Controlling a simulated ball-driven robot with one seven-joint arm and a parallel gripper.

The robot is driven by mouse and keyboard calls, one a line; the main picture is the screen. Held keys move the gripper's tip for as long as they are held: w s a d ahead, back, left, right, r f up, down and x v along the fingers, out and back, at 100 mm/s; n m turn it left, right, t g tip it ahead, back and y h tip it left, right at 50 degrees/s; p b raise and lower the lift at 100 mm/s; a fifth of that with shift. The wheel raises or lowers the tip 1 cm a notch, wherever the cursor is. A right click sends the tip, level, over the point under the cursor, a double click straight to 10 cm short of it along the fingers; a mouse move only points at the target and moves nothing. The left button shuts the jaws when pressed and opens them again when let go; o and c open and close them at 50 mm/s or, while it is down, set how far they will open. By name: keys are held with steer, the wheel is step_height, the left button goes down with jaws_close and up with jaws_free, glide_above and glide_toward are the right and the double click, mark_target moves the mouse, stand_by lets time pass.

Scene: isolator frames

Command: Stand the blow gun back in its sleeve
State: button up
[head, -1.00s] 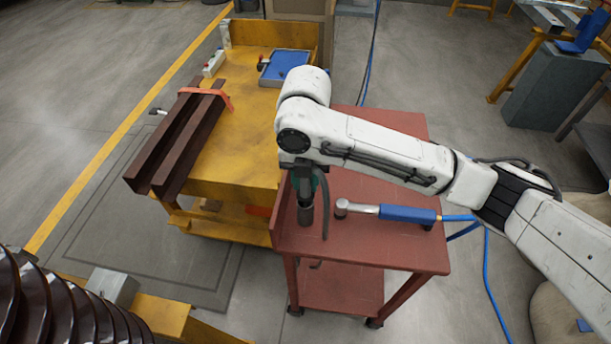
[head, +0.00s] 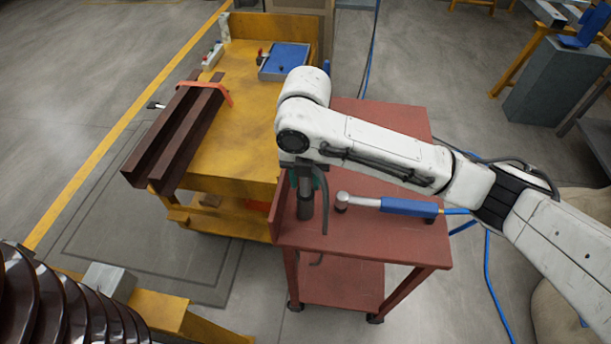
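My gripper (head: 300,168) points down over the left part of the red cart. A dark grey upright cylinder (head: 305,207), apparently the sleeve, stands on the cart directly below my gripper. I cannot tell whether the blow gun is inside the sleeve or only above it.
A blue-handled tool (head: 408,207) with a metal head lies on the red cart (head: 385,250), to the right of the cylinder, with a blue hose. The yellow bench (head: 235,150) behind left carries brown steel channels (head: 180,135) and a blue box (head: 285,62).

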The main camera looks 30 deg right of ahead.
steer(key=o, duration=0.3)
steer(key=shift+o, duration=0.2)
step_height(320, 180, up, 11)
steer(key=shift+f, duration=0.1)
stand_by(0.3)
